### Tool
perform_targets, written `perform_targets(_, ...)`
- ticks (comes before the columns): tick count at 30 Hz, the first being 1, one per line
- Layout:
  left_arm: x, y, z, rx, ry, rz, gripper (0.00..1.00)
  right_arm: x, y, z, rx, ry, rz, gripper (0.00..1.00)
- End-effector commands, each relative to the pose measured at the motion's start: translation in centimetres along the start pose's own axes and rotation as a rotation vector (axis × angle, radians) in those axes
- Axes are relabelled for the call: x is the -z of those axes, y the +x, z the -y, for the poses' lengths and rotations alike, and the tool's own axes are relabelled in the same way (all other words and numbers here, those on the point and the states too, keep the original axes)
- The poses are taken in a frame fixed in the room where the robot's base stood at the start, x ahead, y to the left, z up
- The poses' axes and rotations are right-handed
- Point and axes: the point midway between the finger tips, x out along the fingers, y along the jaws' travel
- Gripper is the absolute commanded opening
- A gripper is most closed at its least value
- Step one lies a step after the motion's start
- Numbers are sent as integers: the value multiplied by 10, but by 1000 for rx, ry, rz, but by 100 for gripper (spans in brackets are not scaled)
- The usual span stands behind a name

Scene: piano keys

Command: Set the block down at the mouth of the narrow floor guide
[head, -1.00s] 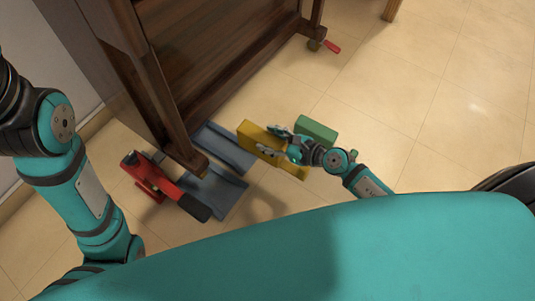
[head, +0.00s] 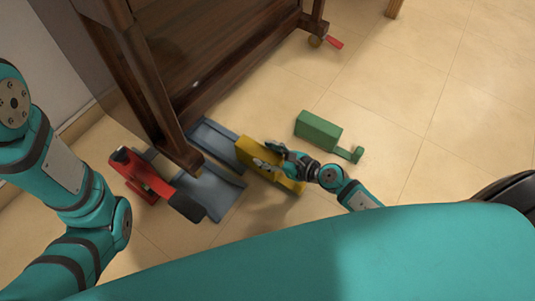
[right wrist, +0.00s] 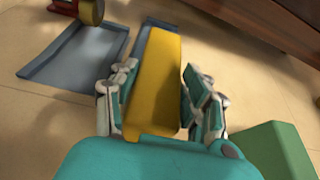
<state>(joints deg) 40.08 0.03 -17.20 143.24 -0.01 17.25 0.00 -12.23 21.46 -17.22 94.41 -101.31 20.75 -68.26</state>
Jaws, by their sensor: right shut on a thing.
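The yellow block (head: 246,150) is between the fingers of my right gripper (head: 268,157), which is shut on it. In the right wrist view the block (right wrist: 155,65) lies lengthwise between the two fingers (right wrist: 158,85). The narrow blue-grey guide (head: 217,138) is on the floor, and the block's far end is close to its near end. In the wrist view the block covers part of this guide (right wrist: 150,27). A shadow lies on the floor below the block; whether it touches the floor I cannot tell. My left gripper is out of view.
A wider blue-grey guide (head: 213,190) lies beside the narrow one. A red object with a black end (head: 145,178) stands by it. A green block with a tab (head: 319,130) is right of my gripper. The dark wooden piano frame (head: 165,110) rises behind.

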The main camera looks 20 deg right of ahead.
Motion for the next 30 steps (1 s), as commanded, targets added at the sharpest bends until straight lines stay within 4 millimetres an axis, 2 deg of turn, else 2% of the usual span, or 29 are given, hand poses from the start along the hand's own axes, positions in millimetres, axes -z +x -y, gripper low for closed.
perform_targets(14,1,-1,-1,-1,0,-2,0,0,1,0,1,0,3,0)
perform_targets(30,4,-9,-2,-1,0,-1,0,10,5,0,1,-1,2,0)
